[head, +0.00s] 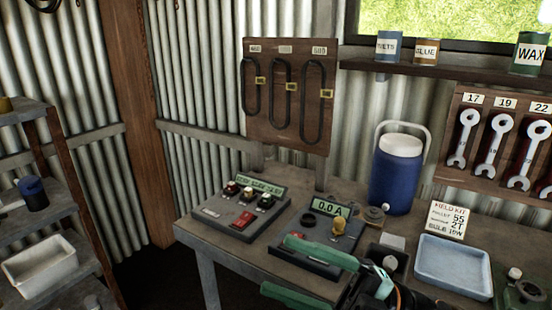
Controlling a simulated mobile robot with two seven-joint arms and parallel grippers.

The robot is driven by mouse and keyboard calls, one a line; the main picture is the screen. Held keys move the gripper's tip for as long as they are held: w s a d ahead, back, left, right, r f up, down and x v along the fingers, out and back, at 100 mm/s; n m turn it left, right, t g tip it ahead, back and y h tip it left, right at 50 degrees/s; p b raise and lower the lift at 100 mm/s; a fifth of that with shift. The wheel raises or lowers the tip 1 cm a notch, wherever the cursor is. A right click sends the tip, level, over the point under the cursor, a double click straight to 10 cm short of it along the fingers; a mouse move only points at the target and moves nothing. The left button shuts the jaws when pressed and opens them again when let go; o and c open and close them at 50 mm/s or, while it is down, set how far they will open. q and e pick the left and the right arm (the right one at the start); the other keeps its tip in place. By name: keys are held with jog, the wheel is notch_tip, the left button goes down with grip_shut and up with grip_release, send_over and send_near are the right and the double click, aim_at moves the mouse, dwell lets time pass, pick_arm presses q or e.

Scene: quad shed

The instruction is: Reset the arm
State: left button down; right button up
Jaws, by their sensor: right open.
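My right gripper (276,265) comes in from the bottom right, over the front of the workbench (222,255). Its two green fingers are spread apart, with nothing seen between them. The upper finger overlaps the front of a dark device (312,262) with a "0.0 A" display and a yellow knob. I cannot tell whether it touches the device. My left gripper is not in view.
Left of the device stands a panel (235,212) with several coloured terminals. A blue cooler (396,180), a pale blue tray (453,264) and a kit card (446,220) stand to the right. Wrenches (497,140) and belts (283,90) hang behind. Shelving (50,215) is at left.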

jog(key=w+d+f+m+t+h+p, duration=0.1)
jog(key=w+d+f+m+t+h, duration=0.15)
jog(key=f+m+t+h, duration=0.4)
jog(key=w+d+f+m+t+h, duration=0.2)
jog(key=d+f+m+t+h, duration=0.15)
jog(key=f+m, duration=0.45)
jog(key=w+d+f+m+t+h+p, duration=0.1)
jog(key=w+d+f+m+t+h, duration=0.1)
jog(key=d+f+m+t+h, duration=0.5)
jog(key=s+f+m+g+h, duration=0.1)
jog(key=s+f+m+g, duration=0.3)
jog(key=s+f, duration=0.4)
jog(key=s+d+f+m+g+h, duration=0.1)
jog(key=s+f+g, duration=0.5)
jog(key=f, duration=0.6)
jog(key=s+m+h, duration=0.1)
jog(key=m, duration=0.1)
jog(key=shift+s+d+f+m+p, duration=0.25)
jog(key=shift+s+f+m+p, duration=0.1)
jog(key=shift+s, duration=0.05)
jog(key=shift+c, duration=0.2)
